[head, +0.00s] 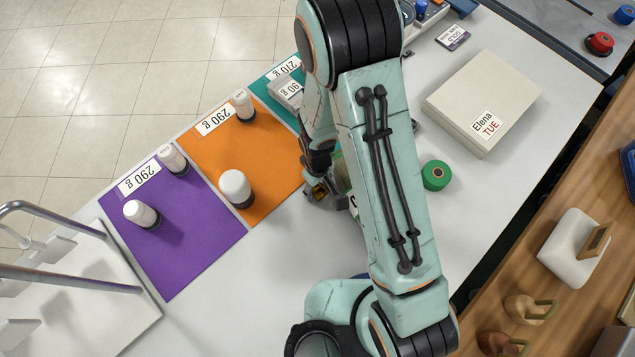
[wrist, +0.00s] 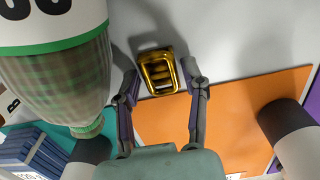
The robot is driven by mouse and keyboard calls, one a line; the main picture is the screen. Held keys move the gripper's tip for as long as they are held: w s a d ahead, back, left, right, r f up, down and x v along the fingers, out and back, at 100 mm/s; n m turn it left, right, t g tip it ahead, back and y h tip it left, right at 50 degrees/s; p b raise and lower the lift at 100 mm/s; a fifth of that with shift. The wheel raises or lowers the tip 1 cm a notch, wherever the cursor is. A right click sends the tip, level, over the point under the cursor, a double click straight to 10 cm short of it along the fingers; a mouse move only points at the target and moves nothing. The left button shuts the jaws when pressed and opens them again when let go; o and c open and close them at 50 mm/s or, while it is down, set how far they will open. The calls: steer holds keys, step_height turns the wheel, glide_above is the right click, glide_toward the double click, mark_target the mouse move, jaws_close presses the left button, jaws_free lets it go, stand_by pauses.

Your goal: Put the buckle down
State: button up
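The gold buckle (wrist: 158,73) lies on the white table top beside the edge of the orange mat (wrist: 222,110) in the wrist view. My gripper (wrist: 161,79) is open, with one finger on each side of the buckle and a visible gap to it on both sides. In the head view my gripper (head: 322,187) is low over the table near the orange mat (head: 270,160), mostly covered by my arm. The buckle is hard to make out there.
A checked container with a green cap (wrist: 88,130) stands close to my left finger. White-topped cylinders stand on the orange and purple mats (head: 195,245). A green spool (head: 436,175) and a box labelled Elena TUE (head: 470,85) are right of my arm.

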mark_target(318, 188)
step_height(318, 188, up, 12)
steer(key=s+d+r+m, duration=0.7)
steer(key=s+d+r, duration=0.1)
steer(key=s+r, duration=0.4)
steer(key=shift+d+y, duration=0.3)
steer(key=shift+y, duration=0.1)
steer(key=o, duration=0.5)
steer(key=shift+s+d+r+m, duration=0.15)
steer(key=shift+s+r+m, duration=0.15)
steer(key=shift+s, duration=0.3)
steer(key=shift+c, duration=0.2)
steer(key=shift+o, duration=1)
steer(key=shift+s, duration=0.2)
